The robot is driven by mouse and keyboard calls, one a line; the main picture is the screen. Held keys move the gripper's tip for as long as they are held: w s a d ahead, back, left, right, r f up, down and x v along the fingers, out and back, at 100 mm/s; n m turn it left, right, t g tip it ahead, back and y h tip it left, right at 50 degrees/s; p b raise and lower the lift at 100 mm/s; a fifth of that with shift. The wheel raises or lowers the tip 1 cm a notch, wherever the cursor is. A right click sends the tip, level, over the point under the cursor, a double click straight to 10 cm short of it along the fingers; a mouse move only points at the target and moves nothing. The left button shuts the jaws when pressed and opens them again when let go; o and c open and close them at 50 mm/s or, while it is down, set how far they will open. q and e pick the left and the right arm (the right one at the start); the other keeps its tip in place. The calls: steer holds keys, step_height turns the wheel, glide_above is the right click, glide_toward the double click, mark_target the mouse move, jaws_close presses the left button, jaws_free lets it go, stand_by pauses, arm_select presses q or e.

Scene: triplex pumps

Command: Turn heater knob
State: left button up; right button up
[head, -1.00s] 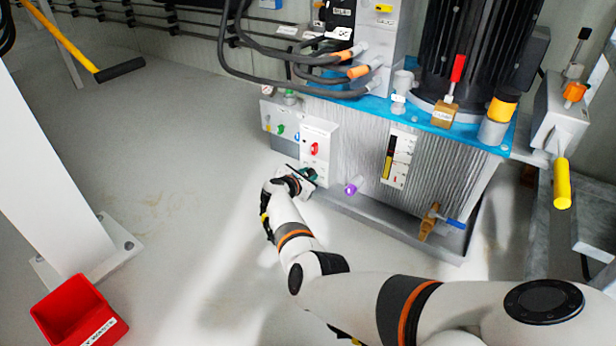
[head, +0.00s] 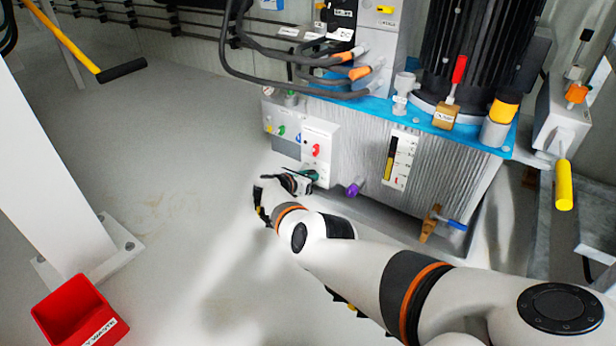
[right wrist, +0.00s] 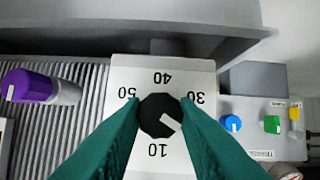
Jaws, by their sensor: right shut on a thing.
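The heater knob (right wrist: 155,118) is black with a white pointer, on a white dial plate (right wrist: 190,75) marked 10, 30, 40 and 50. In the right wrist view its pointer lies toward the lower right, between 10 and 30. My right gripper (right wrist: 160,108) is shut on the knob, with one green finger on each side. In the head view my right gripper (head: 312,175) is at the lower part of the white control box (head: 327,135), and the knob is hidden there. My left gripper is not in view.
A red switch (head: 316,150) sits above the gripper. A purple knob (head: 353,190) is to its right; it also shows in the right wrist view (right wrist: 32,87). Blue (right wrist: 232,123) and green (right wrist: 272,124) knobs sit beside the dial. A red bin (head: 75,310) stands lower left.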

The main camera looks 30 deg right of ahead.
steer(key=o, duration=1)
steer(key=shift+a, duration=0.1)
steer(key=shift+s+a+r+p, duration=0.1)
steer(key=shift+a+r+p, duration=0.15)
steer(key=shift+p, duration=0.25)
steer(key=p+v, duration=0.8)
steer(key=v, duration=0.3)
steer(key=shift+s, duration=0.1)
